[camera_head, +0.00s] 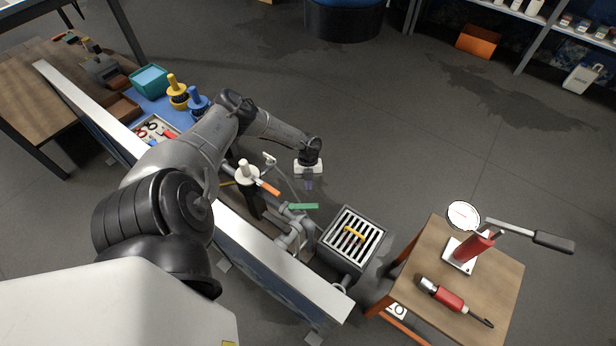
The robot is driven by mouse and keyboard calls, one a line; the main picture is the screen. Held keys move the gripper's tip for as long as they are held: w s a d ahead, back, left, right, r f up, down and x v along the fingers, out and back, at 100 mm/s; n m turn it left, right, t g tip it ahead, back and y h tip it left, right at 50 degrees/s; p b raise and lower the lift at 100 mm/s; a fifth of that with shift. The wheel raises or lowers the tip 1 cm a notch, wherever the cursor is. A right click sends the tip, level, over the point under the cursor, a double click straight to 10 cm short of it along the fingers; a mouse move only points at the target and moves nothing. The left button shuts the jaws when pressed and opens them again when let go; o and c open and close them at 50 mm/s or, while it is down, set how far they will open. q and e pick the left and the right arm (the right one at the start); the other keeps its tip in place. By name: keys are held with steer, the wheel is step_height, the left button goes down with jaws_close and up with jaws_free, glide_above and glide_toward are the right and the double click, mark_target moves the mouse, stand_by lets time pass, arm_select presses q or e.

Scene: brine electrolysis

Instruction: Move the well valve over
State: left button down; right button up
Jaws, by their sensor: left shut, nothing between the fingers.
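My left gripper (308,186) points down, shut and empty, above the floor just behind the pipework. Grey pipework (290,232) stands behind the long pale ledge. A green lever (303,206) sits on top of it, just below my gripper in the picture and apart from it. An orange lever (267,187) is to the left, beside a white-capped post (247,172). I cannot tell for sure which lever belongs to the well valve. My right gripper is out of view.
A grated box (351,238) with a yellow handle (355,235) stands right of the pipes. A wooden table (490,279) at right holds a red press-like tool (473,247) and a red-handled tool (448,299). The pale ledge (285,262) runs in front.

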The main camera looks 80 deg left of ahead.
mark_target(303, 207)
arm_select(q)
steer(key=shift+s+d+f+b, duration=0.15)
steer(key=shift+s+d, duration=0.05)
steer(key=shift+d, duration=0.5)
steer(key=shift+s+d+f+b, duration=0.1)
steer(key=shift+s+d+b, duration=0.1)
steer(key=shift+d, duration=0.45)
steer(key=shift+s+d+f+b, duration=0.15)
steer(key=shift+d, duration=0.55)
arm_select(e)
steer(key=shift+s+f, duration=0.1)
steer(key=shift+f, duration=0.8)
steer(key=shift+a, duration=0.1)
